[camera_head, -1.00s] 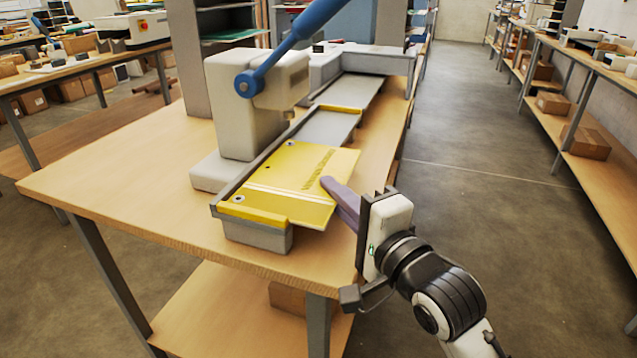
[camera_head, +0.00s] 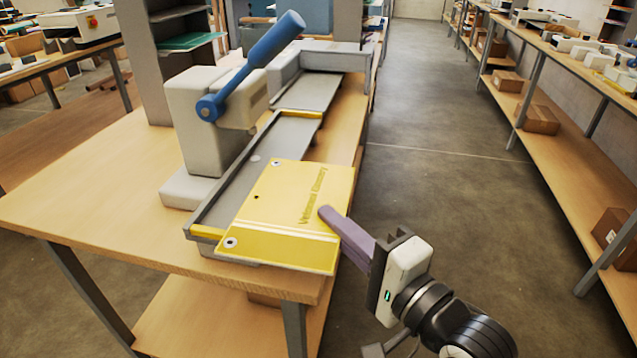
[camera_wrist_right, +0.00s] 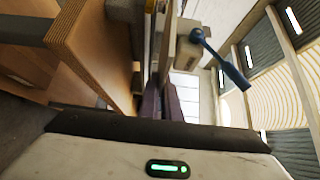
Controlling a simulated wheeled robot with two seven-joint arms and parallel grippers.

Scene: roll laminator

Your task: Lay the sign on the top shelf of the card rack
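The sign is a yellow plate (camera_head: 285,215) with dark lettering and small holes. In the head view it lies tilted over the near end of the machine's grey tray and sticks out past its right side. My right gripper (camera_head: 325,214) has its purple fingers on the sign's right edge. In the right wrist view the fingers (camera_wrist_right: 170,103) are close together, with a thin edge-on plate (camera_wrist_right: 166,45) between them. A grey upright unit with shelves (camera_head: 146,65), which looks like the card rack, stands behind the machine at the left. My left gripper is out of view.
The machine (camera_head: 205,125) has a raised blue lever (camera_head: 262,58) left of the sign. A green board (camera_head: 190,41) lies on a lower shelf of the grey unit. The wooden table (camera_head: 90,195) is bare at the left. The aisle floor (camera_head: 430,150) is clear.

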